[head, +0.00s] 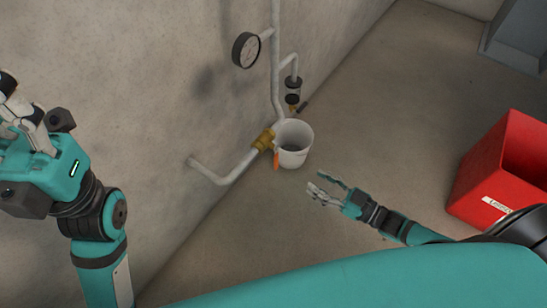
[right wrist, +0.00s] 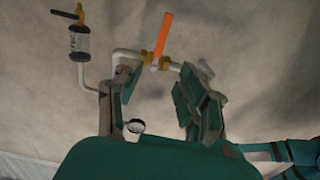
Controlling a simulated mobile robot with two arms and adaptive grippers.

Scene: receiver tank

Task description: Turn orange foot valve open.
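In the right wrist view the orange handle (right wrist: 163,34) points up from the brass valve (right wrist: 149,58), beyond the fingertips. My right gripper (head: 325,186) is to the right of the handle in the head view, apart from it. Its fingers (right wrist: 159,80) are spread with nothing between them. My left gripper (head: 22,115) is raised at the left edge, far from the valve; its fingers are partly cut off, so their opening is unclear.
Above are a round gauge (head: 246,50) and a filter bowl (head: 293,85) with a small black-handled valve (head: 298,106). A red bin (head: 480,180) stands at the right. The floor between bucket and bin is clear.

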